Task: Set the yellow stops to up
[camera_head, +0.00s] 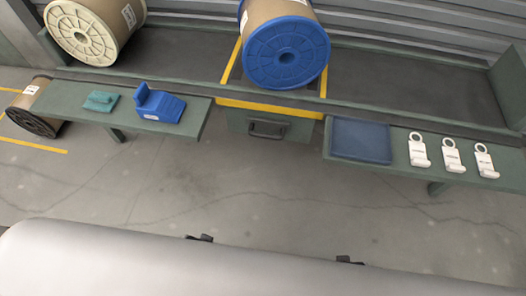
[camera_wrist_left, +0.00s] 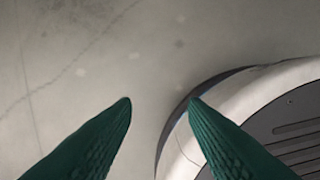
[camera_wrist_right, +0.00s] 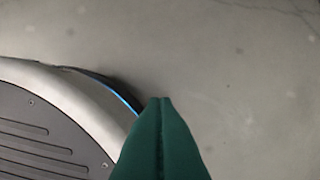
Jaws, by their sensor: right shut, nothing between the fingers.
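A yellow bar (camera_head: 270,109) runs along the front edge of the middle bay, below a large spool with a blue flange (camera_head: 287,53). Yellow strips also run back along the bay floor on the left (camera_head: 231,62) and right (camera_head: 323,84) of this spool. I cannot tell which of these yellow parts are the stops, or whether any is up or down. My left gripper (camera_wrist_left: 160,100) is open and empty above the bare floor beside my base. My right gripper (camera_wrist_right: 161,98) is shut and empty above the floor. Both are well away from the yellow parts.
A cream-flanged spool (camera_head: 82,34) stands on the rack at left; a dark-flanged one (camera_head: 30,110) is on the floor. The left shelf holds a blue block (camera_head: 160,104) and a teal piece (camera_head: 101,101). The right shelf holds a blue tray (camera_head: 361,141) and white tags (camera_head: 418,150).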

